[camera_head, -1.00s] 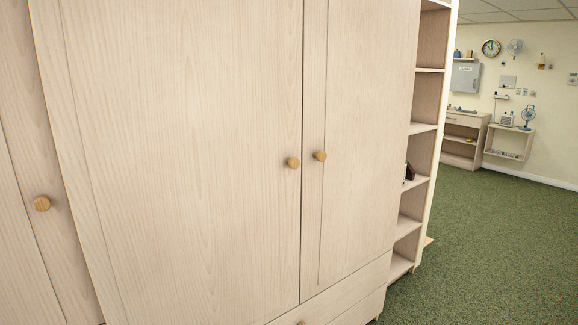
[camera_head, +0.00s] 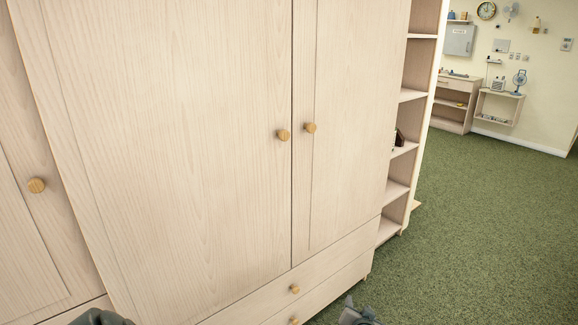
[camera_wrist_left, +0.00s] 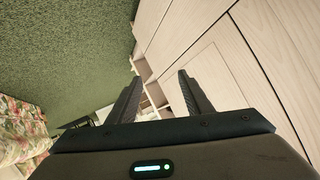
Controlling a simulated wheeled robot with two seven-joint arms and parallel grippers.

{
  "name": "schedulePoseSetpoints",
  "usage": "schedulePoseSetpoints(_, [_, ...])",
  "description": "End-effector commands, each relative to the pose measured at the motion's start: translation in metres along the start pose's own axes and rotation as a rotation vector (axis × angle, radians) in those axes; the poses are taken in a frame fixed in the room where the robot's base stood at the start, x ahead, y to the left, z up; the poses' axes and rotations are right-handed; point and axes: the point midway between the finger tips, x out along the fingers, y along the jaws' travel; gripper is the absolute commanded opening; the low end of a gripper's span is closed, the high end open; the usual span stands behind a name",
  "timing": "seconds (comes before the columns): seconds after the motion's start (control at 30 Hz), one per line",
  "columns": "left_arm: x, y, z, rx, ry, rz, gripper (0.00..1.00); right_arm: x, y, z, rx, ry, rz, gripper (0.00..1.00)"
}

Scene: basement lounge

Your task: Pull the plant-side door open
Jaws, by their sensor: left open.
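A pale wood wardrobe fills most of the head view. Its wide middle door (camera_head: 170,140) has a round wooden knob (camera_head: 283,135). The narrower right door (camera_head: 350,110) has its own knob (camera_head: 310,128) close beside it. A door at the far left (camera_head: 20,240) also has a knob (camera_head: 36,185). All these doors look shut. No plant shows, so I cannot tell which door is plant-side. My left gripper (camera_wrist_left: 160,77) is open and empty in the left wrist view, apart from the knobs. Only dark bits of my arms show at the head view's bottom edge.
Drawers with knobs (camera_head: 294,289) run below the doors. Open shelves (camera_head: 397,188) stand at the wardrobe's right end. Green carpet (camera_head: 480,220) is clear to the right, with a small cabinet (camera_head: 452,103) at the far wall. Flowered fabric (camera_wrist_left: 22,125) shows in the left wrist view.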

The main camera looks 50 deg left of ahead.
Motion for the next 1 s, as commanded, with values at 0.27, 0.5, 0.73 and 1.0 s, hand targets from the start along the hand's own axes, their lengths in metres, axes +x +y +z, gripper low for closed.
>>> schedulePoseSetpoints(0.27, [-0.048,-0.155,-0.246,-0.376,0.213,-0.465,0.46,-0.021,0.009,0.058,-0.001,-0.132,0.01,0.31])
schedulePoseSetpoints(0.5, [-0.131,-0.262,-0.352,-0.705,0.37,-0.776,0.46,-0.035,0.015,0.098,-0.001,-0.219,0.016,0.31])
schedulePoseSetpoints(0.73, [-0.164,-0.294,-0.375,-0.823,0.425,-0.881,0.46,-0.039,0.016,0.111,-0.001,-0.247,0.018,0.31])
schedulePoseSetpoints(1.0, [-0.165,-0.295,-0.375,-0.824,0.427,-0.883,0.46,-0.039,0.016,0.111,-0.001,-0.247,0.018,0.31])
